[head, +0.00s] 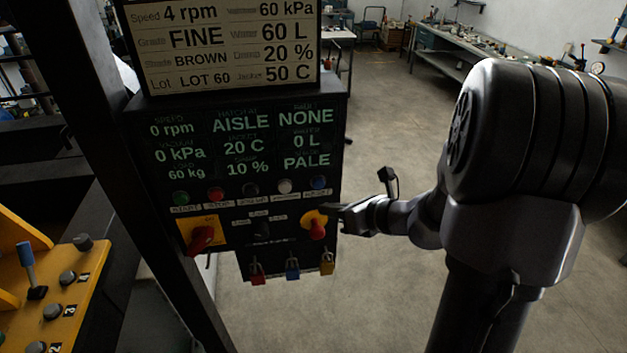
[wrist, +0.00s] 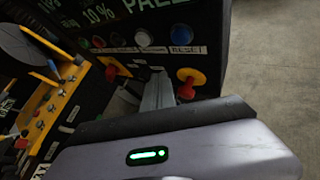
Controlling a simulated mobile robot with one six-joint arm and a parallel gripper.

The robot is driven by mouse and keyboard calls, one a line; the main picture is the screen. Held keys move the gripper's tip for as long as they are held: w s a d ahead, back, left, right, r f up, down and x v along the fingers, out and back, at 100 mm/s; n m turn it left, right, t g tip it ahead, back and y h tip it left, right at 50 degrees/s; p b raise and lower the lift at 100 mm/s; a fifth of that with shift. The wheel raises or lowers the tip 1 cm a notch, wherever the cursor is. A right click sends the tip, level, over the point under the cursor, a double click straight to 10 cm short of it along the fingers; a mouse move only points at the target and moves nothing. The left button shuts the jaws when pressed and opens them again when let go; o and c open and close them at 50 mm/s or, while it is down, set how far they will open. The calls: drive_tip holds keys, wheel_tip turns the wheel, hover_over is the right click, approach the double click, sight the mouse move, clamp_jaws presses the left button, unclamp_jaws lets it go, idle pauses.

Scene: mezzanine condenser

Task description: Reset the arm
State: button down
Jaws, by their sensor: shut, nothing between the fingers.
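My arm comes in from the right in the head view, bent, with its wrist turned towards a black control panel (head: 160,215). My gripper (head: 333,211) is shut and empty. Its tips are close to the red knob on a yellow plate at the panel's lower right (head: 317,228); I cannot tell whether they touch it. In the wrist view, my gripper (wrist: 160,85) points at the panel, just left of that same red knob (wrist: 187,88).
Above the panel's green readouts hangs a sign (head: 228,40). Another red knob (head: 200,238) sits lower left, and padlocks (head: 292,268) hang below. A yellow console (head: 75,290) stands at left. A workbench (head: 440,55) stands far back. Floor between is clear.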

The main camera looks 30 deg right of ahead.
drive_tip(key=s+a+f+n+g+y+b, duration=0.1)
drive_tip(key=s+a+f+n+g+b, duration=0.2)
drive_tip(key=s+a+f+n+b, duration=0.55)
drive_tip(key=s+a+f+n+g+b, duration=0.35)
drive_tip(key=a+f+n+b, duration=0.25)
drive_tip(key=a+n+b, duration=0.6)
drive_tip(key=s+d+f+n+h+b, duration=0.2)
drive_tip(key=s+f+n+h+b, duration=0.1)
drive_tip(key=s+f+n+b, duration=0.4)
drive_tip(key=s+n+t+b, duration=0.1)
drive_tip(key=s+n+b, duration=0.1)
drive_tip(key=b, duration=0.2)
drive_tip(key=shift+d+f+h, duration=0.2)
drive_tip(key=shift+f+h, duration=0.05)
drive_tip(key=shift+h, duration=0.05)
